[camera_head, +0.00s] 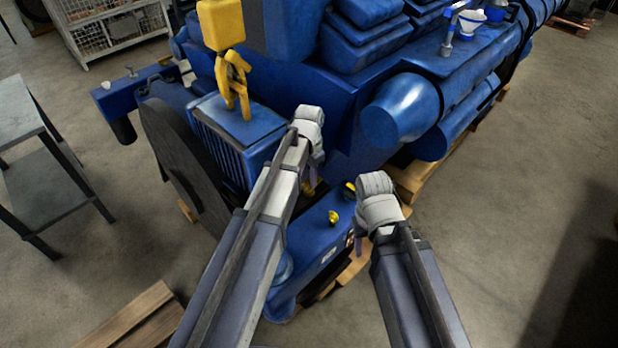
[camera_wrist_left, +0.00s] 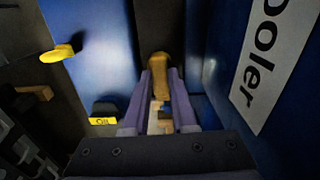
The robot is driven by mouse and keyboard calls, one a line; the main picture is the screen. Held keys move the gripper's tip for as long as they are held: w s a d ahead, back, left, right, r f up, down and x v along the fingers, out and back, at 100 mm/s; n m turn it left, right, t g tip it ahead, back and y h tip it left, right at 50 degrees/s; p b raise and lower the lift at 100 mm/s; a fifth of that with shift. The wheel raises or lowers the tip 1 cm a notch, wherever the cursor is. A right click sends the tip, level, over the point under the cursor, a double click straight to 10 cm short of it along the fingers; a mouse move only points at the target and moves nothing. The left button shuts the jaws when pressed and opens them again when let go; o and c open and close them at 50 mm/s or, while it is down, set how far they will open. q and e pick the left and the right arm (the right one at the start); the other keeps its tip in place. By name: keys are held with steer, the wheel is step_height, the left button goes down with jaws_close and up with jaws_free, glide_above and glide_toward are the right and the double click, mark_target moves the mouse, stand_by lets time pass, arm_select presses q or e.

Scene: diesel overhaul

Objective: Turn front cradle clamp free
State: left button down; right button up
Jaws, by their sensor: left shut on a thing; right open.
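The clamp's yellow-brown handle (camera_wrist_left: 160,80) stands in a dark gap between blue engine surfaces in the left wrist view. My left gripper (camera_wrist_left: 161,98) is shut on it, one purple finger on each side. In the head view my left gripper (camera_head: 314,172) reaches down beside the engine's front, and a bit of yellow handle (camera_head: 308,188) shows at its tips. The rest of the clamp is hidden. My right gripper (camera_head: 358,238) hangs to the right, over the edge of the low blue part, open and apart from the clamp.
A yellow knob (camera_head: 333,217) sits on the low blue part (camera_head: 318,235). A panel lettered "ooler" (camera_wrist_left: 272,60) stands close on the right. Wooden pallets (camera_head: 415,180) lie below the engine.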

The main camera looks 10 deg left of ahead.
stand_by(0.4)
arm_select(q)
steer(key=c, duration=0.7)
jaws_free()
step_height(320, 180, up, 8)
steer(key=p, duration=0.8)
steer(key=shift+f, duration=0.1)
